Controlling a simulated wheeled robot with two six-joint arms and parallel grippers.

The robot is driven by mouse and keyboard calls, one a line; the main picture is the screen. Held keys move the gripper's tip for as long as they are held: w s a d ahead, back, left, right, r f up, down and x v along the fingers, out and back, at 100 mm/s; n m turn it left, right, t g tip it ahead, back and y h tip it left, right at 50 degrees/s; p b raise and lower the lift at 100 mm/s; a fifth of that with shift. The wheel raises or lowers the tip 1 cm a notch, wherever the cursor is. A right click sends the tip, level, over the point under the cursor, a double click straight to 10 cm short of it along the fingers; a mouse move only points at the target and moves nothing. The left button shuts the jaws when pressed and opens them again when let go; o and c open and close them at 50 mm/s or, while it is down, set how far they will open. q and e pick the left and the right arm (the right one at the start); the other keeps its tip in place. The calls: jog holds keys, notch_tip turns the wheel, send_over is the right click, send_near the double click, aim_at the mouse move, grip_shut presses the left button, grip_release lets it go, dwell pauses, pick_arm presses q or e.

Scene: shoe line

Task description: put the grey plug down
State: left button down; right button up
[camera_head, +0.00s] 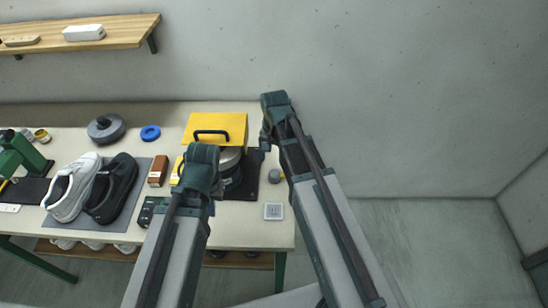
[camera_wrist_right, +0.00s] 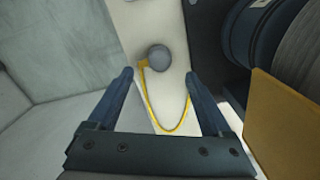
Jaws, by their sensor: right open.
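The grey plug (camera_head: 274,176) lies near the right end of the table. In the right wrist view the plug (camera_wrist_right: 159,57) is a round grey knob with a yellow cord (camera_wrist_right: 150,100) looping from it. My right gripper (camera_wrist_right: 158,75) is open, its two fingers apart with nothing between them; the plug shows just beyond the fingertips. In the head view my right gripper (camera_head: 266,135) is at the back right, beside the yellow panel. My left gripper (camera_head: 197,165) is in front of the round grey machine; its fingers are hidden behind its wrist.
A yellow panel with a black handle (camera_head: 228,121) stands above the round dark machine (camera_head: 232,182). A white socket plate (camera_head: 273,211) lies at the table's front right. A white shoe (camera_head: 66,196) and a black shoe (camera_head: 114,188) sit on a grey mat at left.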

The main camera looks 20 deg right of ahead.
pick_arm(q)
notch_tip(320, 180, up, 3)
jog(key=shift+f+p, duration=0.1)
jog(key=shift+p, duration=0.8)
pick_arm(e)
jog(key=s+a+r+n+h, duration=0.1)
jog(key=s+a+r+n, duration=0.2)
jog(key=s+a+n, duration=0.7)
jog(key=s, duration=0.4)
jog(key=shift+n, duration=0.4)
pick_arm(q)
jog(key=shift+f+b, duration=0.85)
jog(key=shift+b, duration=0.05)
pick_arm(e)
jog(key=shift+f, duration=0.9)
